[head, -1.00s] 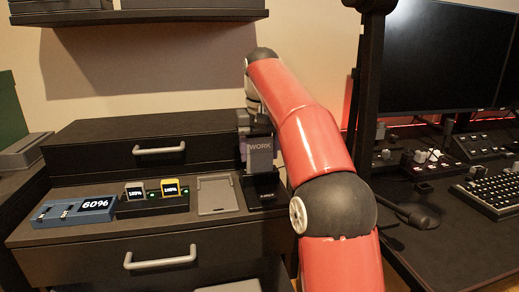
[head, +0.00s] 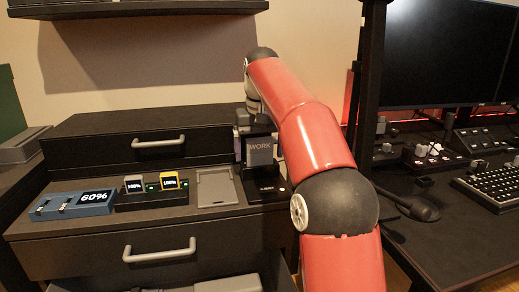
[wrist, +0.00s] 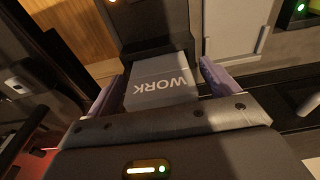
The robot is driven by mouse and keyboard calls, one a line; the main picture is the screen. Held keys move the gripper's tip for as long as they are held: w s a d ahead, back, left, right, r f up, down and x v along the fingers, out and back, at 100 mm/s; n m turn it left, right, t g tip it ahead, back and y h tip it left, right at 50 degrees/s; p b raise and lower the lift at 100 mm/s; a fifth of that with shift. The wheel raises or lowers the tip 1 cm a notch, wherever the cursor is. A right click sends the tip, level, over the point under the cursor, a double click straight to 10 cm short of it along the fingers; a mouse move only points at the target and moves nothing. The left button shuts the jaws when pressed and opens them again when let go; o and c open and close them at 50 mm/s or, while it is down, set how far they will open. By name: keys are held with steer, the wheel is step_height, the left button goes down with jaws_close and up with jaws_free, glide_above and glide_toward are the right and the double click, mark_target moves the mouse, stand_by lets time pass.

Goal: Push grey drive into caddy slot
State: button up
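The grey drive (head: 260,152), marked WORK, stands upright above the black caddy (head: 268,190) on the drawer cabinet. In the wrist view the grey drive (wrist: 160,68) lies between the purple fingers of my gripper (wrist: 160,90), one at each side. The gripper looks shut on the drive. The black caddy (wrist: 150,20) is beyond the drive in that view. In the head view my red arm hides part of the gripper and the right side of the drive. Whether the drive's lower edge is inside the slot cannot be told.
A raised drawer box (head: 100,145) stands behind. A desk with monitors and keyboard (head: 490,190) is on the right.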

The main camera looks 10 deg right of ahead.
steer(key=r+p, duration=0.1)
steer(key=r, duration=0.1)
steer(key=r+p, duration=0.1)
steer(key=r, duration=0.2)
steer(key=s+r+p, duration=0.1)
steer(key=r+p, duration=0.1)
steer(key=shift+r, duration=0.4)
steer(key=shift+s+r, duration=0.1)
steer(key=shift+s, duration=0.2)
steer(key=s+f+t, duration=0.2)
steer(key=s+f, duration=0.2)
steer(key=s, duration=1.1)
steer(key=s+f+t, duration=0.2)
steer(key=s+f, duration=1.3)
steer(key=shift+s+d+f, duration=0.2)
steer(key=shift+s+f, duration=0.05)
steer(key=shift+s, duration=0.05)
